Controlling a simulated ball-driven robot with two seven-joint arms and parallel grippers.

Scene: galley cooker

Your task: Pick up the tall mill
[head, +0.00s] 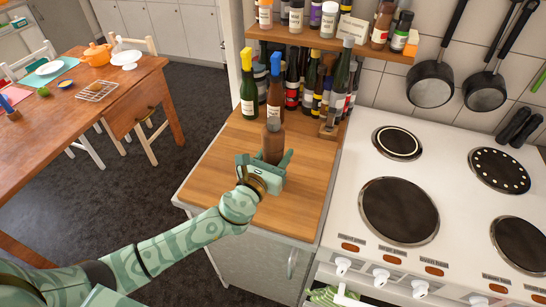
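The tall mill (272,143), brown with a rounded knob on top, stands upright on the wooden counter in the head view. My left gripper (265,160) is low at the mill's near side, with a fingertip to the left and right of it. The fingers look spread wider than the mill, with gaps beside it. The mill's lower part is hidden behind the gripper. My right gripper is not in view.
Bottles with yellow (248,87) and blue (275,88) tops stand close behind the mill, with more bottles at the wall. A spice shelf (330,42) hangs above. The white cooker (350,245) is to the right. Bare wooden counter (215,165) lies left of the mill.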

